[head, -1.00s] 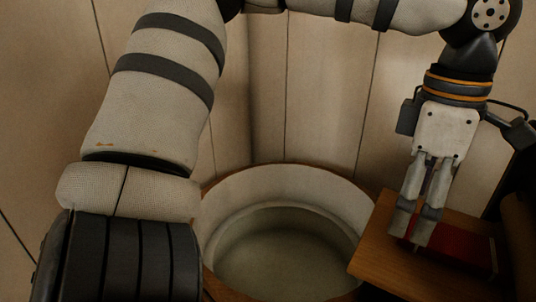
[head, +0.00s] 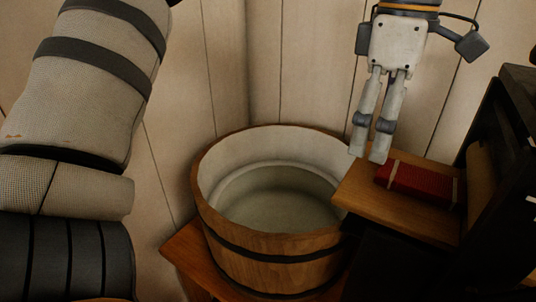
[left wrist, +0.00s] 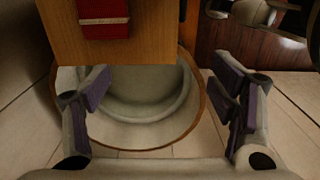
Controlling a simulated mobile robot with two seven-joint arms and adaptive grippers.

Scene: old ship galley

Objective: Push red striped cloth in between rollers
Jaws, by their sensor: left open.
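The folded red cloth (head: 415,182) with pale bands lies on a wooden board (head: 425,226) in front of a dark machine at the right. A tan roller (head: 481,182) shows in the machine's dark frame; the cloth lies on the board beside it, apart from the roller. My left gripper (head: 367,152) is open and empty, fingers pointing down, near the board's far left edge and left of the cloth. In the left wrist view its fingers (left wrist: 160,88) are spread wide, and the red cloth (left wrist: 103,16) shows at the top. My right gripper is not in view.
A round wooden tub (head: 275,246) with a dark hoop and pale inside stands left of the board, on a wooden stand (head: 190,258). A plank wall (head: 310,60) is close behind. The machine's dark frame (head: 508,215) bounds the right side.

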